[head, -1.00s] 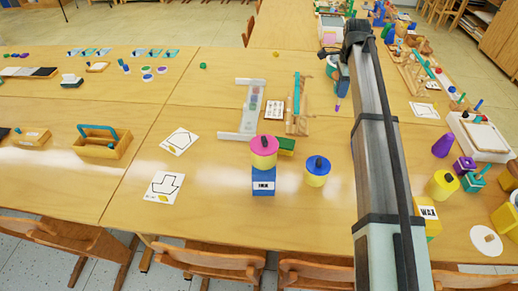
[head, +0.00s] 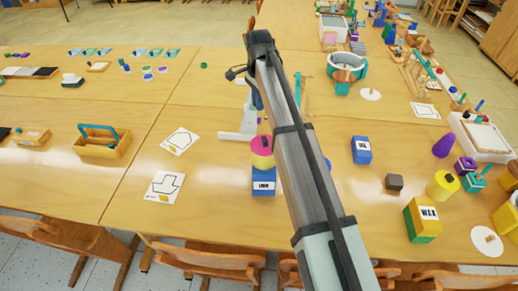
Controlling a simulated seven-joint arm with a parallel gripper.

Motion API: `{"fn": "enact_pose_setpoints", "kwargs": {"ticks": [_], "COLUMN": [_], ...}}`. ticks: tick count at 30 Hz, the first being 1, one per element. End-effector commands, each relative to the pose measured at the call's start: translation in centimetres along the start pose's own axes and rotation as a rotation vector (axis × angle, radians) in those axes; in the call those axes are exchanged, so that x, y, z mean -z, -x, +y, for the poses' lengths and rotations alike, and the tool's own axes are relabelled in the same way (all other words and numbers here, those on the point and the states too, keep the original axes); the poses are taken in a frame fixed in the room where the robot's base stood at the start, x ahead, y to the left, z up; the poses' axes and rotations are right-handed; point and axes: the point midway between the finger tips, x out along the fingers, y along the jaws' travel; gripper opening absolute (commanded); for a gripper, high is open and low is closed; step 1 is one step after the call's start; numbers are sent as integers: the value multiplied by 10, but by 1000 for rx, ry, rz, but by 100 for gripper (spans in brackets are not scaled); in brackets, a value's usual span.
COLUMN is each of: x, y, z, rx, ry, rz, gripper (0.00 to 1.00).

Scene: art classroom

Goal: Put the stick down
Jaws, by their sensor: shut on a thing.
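My gripper (head: 258,100) is over the middle of the table, mostly hidden behind my own arm; only a blue part of it shows. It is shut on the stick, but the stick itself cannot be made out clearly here.
Two white cards (head: 165,187) (head: 180,141) lie left of the tin. A wooden tray with a teal handle (head: 103,147) is farther left. A blue box (head: 361,150), a dark cube (head: 394,182) and a yellow-green box (head: 421,220) stand right. The table (head: 145,115) is clear at centre left.

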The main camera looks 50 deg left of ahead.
Motion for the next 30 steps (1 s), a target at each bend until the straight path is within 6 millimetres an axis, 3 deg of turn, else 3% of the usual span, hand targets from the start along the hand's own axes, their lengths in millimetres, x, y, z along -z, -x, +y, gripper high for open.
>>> {"fn": "enact_pose_setpoints", "kwargs": {"ticks": [13,21,30], "x": [0,0,0], "y": [-45,-87,-112], "z": [0,1,0], "rx": [0,-1,-1], "ry": [-1,-2,-2], "rz": [0,-1,-1], "gripper": [0,0,0]}}
